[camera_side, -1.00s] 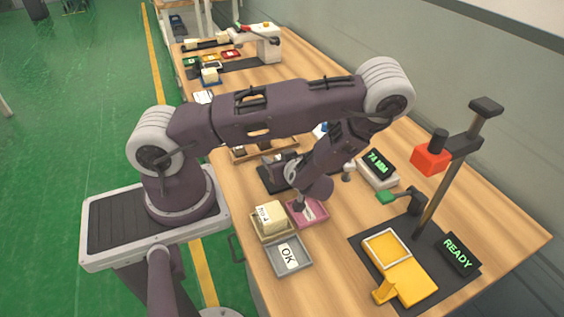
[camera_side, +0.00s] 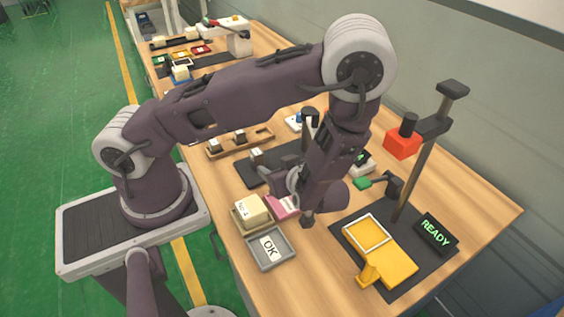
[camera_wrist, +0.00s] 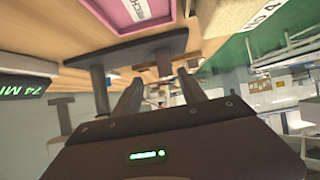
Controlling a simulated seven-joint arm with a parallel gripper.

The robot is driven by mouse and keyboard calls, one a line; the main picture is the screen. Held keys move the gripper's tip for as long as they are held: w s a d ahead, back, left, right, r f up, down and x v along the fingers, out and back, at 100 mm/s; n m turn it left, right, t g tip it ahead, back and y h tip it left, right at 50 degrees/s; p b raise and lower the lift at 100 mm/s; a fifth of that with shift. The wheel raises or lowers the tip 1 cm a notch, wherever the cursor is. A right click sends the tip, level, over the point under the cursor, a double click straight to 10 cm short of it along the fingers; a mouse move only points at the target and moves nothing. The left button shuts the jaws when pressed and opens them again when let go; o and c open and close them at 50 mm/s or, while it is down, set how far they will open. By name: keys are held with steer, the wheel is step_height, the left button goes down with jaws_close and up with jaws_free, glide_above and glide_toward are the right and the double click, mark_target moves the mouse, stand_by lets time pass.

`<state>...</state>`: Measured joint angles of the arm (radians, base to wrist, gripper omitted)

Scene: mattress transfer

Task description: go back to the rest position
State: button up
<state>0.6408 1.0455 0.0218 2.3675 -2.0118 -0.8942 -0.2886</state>
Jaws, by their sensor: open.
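My gripper (camera_side: 307,220) hangs from the raised arm over the table, just right of the pink tray (camera_side: 283,207) in the side view. In the wrist view its two fingers (camera_wrist: 160,80) stand apart with nothing visible between them. A cream block (camera_side: 249,208) marked with a number sits in a tan tray left of the pink tray. It also shows at the top right of the wrist view (camera_wrist: 262,10). The pink tray, with a white label, shows at the top of the wrist view (camera_wrist: 163,24). The gripper's exact height above the table is hard to tell.
A grey OK tray (camera_side: 289,256) lies at the front edge. A wooden rack (camera_side: 262,136) with small blocks is behind the arm.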

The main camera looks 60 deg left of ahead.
steer(key=w+d+h, duration=0.1)
steer(key=d+h, duration=0.1)
steer(key=d, duration=0.2)
steer(key=w+d+m+t+h, duration=0.1)
steer(key=d+h, duration=0.1)
steer(key=d, duration=0.3)
steer(key=w+d+t+h, duration=0.1)
steer(key=d+h, duration=0.1)
steer(key=d, duration=0.3)
steer(key=shift+w+d+r+m, duration=0.1)
steer(key=shift+w+r+m, duration=0.15)
steer(key=shift+m, duration=0.15)
steer(key=w+d+r+m+t+h, duration=0.25)
steer(key=d+r+h, duration=0.45)
steer(key=d+r, duration=0.35)
step_height(320, 180, up, 13)
steer(key=s+m+t+h, duration=0.1)
steer(key=s+m+h, duration=0.15)
steer(key=m, duration=0.35)
steer(key=s+a+r+m+y, duration=0.2)
steer(key=s+a+m, duration=0.5)
steer(key=s+a, duration=0.8)
steer(key=shift+s+a+r+y, duration=0.25)
steer(key=shift+a+y, duration=0.15)
steer(key=shift+y, duration=0.35)
